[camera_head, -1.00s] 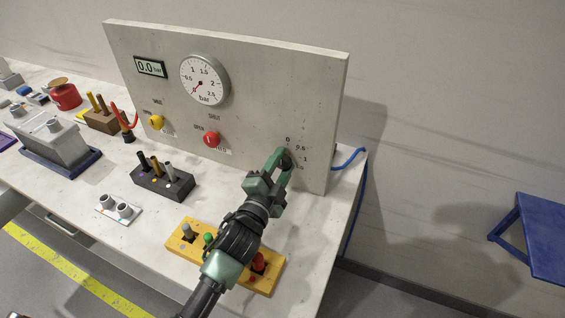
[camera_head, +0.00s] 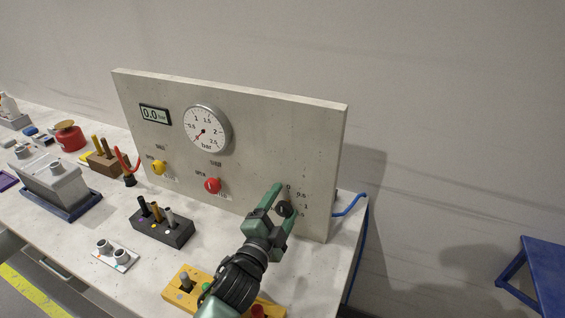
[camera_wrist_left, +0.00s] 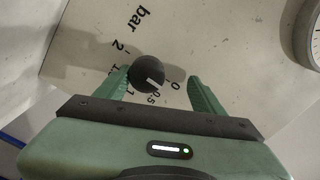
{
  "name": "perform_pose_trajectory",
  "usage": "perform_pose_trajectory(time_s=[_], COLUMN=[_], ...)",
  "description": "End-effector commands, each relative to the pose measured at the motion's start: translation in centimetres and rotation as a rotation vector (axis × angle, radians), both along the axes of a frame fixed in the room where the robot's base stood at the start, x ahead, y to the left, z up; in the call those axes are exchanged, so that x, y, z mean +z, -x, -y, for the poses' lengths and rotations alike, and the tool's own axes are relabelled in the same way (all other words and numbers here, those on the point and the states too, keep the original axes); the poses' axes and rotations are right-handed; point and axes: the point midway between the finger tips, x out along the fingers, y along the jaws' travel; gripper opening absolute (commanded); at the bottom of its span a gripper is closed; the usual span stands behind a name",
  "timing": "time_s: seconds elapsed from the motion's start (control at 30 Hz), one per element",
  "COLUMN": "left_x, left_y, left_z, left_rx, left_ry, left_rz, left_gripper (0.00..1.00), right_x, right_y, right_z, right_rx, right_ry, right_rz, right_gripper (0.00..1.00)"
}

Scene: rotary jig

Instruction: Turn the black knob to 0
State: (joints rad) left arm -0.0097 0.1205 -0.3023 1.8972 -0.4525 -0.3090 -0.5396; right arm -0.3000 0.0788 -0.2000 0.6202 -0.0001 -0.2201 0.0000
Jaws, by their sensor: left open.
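The black knob (camera_head: 283,208) is on the lower right of the grey upright panel (camera_head: 262,135), beside a printed scale. In the left wrist view the round knob (camera_wrist_left: 147,78) has a white pointer mark directed to the lower right, between the 0 and 0.5 marks. My left gripper (camera_head: 285,202) is open at the knob, one finger on either side. In the left wrist view the left gripper (camera_wrist_left: 156,84) shows a wide gap on the knob's right; the left finger is close to it, and contact is unclear. My right gripper is not in view.
A red knob (camera_head: 212,185), a yellow knob (camera_head: 158,168) and a round gauge (camera_head: 207,129) are on the panel. A yellow block (camera_head: 180,295) lies below my left arm. A black block with pegs (camera_head: 163,228) stands left. A blue hose (camera_head: 350,206) leaves the panel's right side.

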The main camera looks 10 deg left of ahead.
Motion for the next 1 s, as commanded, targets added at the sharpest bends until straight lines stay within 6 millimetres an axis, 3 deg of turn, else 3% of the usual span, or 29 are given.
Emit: perform_pose_trajectory(time_s=[0.03,0.13,0.17,0.2,0.23,0.5,0.73,1.0], left_x=[2.4,5.2,6.1,7.2,8.0,14.1,17.4,18.2], left_y=[-0.1,-0.1,-0.1,-0.1,-0.1,-0.1,-0.1,0.0], left_z=[0.0,0.1,0.1,0.1,0.0,0.0,0.0,0.0], left_rx=[-0.005,-0.008,-0.006,-0.006,-0.006,-0.003,-0.003,-0.003], left_ry=[0.002,0.003,0.004,0.004,0.003,0.004,0.004,0.004], left_rz=[0.027,0.035,0.037,0.039,0.04,0.03,0.023,0.017], left_gripper=[0.58,0.6,0.68,0.67,0.58,0.58,0.58,0.58], right_x=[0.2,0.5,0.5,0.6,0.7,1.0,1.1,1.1], right_y=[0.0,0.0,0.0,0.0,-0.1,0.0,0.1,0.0], right_z=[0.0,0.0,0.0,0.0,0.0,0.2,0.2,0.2], right_rx=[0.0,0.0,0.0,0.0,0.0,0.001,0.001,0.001], right_ry=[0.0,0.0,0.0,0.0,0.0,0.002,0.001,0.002], right_rz=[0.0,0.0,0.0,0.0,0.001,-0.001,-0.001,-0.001], right_gripper=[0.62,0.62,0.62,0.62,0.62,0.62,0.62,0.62])
